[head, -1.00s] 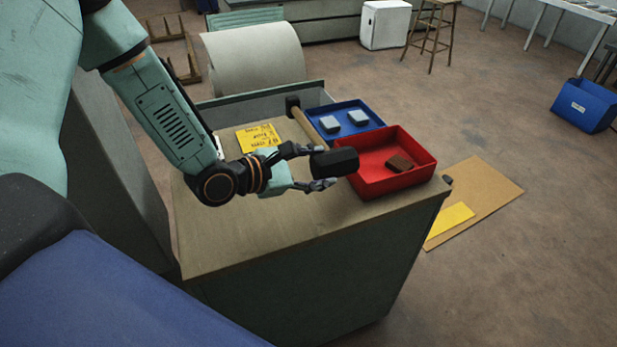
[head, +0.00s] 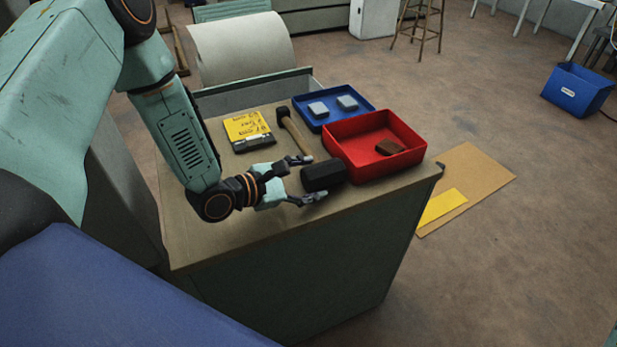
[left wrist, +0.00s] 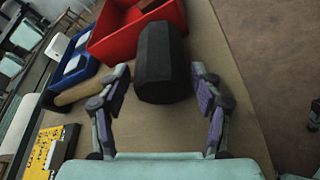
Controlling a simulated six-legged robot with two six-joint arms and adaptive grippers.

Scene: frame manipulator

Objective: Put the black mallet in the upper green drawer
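The black mallet's thick dark head (head: 323,175) is at the front right of the cabinet top, by the red tray. Its wooden handle (head: 297,135) runs back to a dark end between the yellow pack and the blue tray. My left gripper (head: 317,178) has a finger on either side of the head. In the left wrist view the mallet head (left wrist: 160,62) shows between and beyond the spread fingertips, with a narrow gap at the left finger. The green drawer (head: 300,73) stands open at the cabinet's far side; its inside is mostly hidden.
The red tray (head: 418,150) holds a brown block. The blue tray (head: 368,98) holds two grey blocks. A yellow pack (head: 248,128) lies left of the handle. A large pale roll (head: 240,48) stands behind the drawer. The cabinet top's front left is clear.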

